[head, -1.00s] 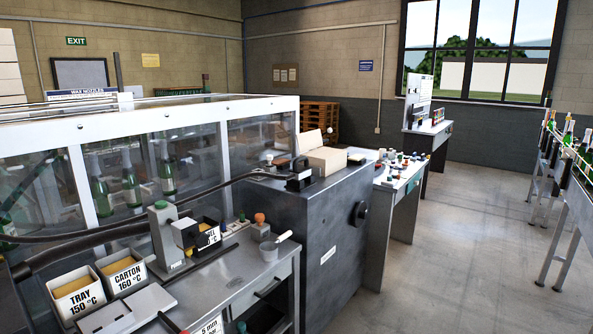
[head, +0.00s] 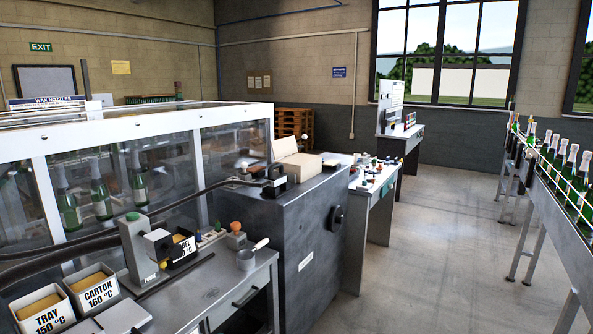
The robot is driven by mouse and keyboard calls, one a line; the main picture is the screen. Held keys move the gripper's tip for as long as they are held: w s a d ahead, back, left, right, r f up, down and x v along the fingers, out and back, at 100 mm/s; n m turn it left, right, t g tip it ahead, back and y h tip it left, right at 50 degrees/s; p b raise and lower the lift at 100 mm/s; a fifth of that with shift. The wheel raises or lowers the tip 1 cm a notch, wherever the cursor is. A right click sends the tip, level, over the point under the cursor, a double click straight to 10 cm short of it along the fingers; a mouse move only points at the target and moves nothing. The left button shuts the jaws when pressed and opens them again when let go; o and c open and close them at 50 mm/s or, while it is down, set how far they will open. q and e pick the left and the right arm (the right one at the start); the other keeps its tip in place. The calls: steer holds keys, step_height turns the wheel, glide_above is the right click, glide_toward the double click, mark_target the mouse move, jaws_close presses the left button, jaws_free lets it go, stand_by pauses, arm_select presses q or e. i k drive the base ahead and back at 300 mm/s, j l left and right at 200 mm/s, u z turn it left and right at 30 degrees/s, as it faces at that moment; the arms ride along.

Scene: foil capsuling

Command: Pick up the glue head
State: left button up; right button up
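No part is clearly marked as the glue head, so I cannot tell which one it is. A black hose (head: 188,199) runs along the glazed machine to a small dark fitting (head: 274,185) on top of the grey cabinet. A grey upright unit with a green cap (head: 136,248) stands on the steel bench, beside a dark block. Small coloured-top pieces (head: 205,236) sit behind a metal cup with a handle (head: 246,260). Neither of my grippers shows in the head view.
White bins of yellow material labelled TRAY (head: 42,309) and CARTON (head: 94,288) stand at the front left. The grey cabinet (head: 300,240) blocks the middle. A bottle conveyor (head: 560,215) runs along the right. The floor (head: 440,250) between is clear.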

mark_target(279, 177)
steer(key=u, duration=0.5)
steer(key=i+l+u, duration=0.45)
steer(key=l+u, duration=0.15)
steer(key=i+l+u, duration=0.15)
steer(key=l+u, duration=0.15)
